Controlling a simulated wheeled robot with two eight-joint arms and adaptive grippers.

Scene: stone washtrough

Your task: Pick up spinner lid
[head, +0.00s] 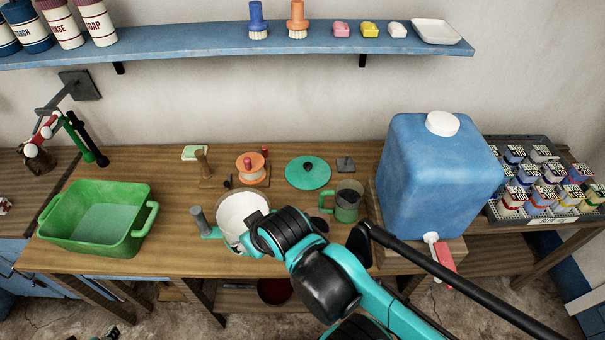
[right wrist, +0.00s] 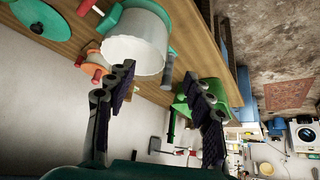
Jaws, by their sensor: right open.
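A flat round teal lid (head: 308,172) with a dark centre knob, which looks like the spinner lid, lies on the wooden counter near the back. It also shows at the top left of the right wrist view (right wrist: 38,28). A white pot (head: 241,208) with a teal fitting and grey handle stands in front and left of it. In the right wrist view my right gripper (right wrist: 162,86) is open and empty, near the white pot (right wrist: 136,48) and apart from the lid.
An orange, red-knobbed piece (head: 251,165) sits left of the lid. A dark cup with a green handle (head: 346,203) stands close on its right front. A large blue container (head: 438,165) is further right, a green basin (head: 97,215) at left. A shelf (head: 200,42) runs above.

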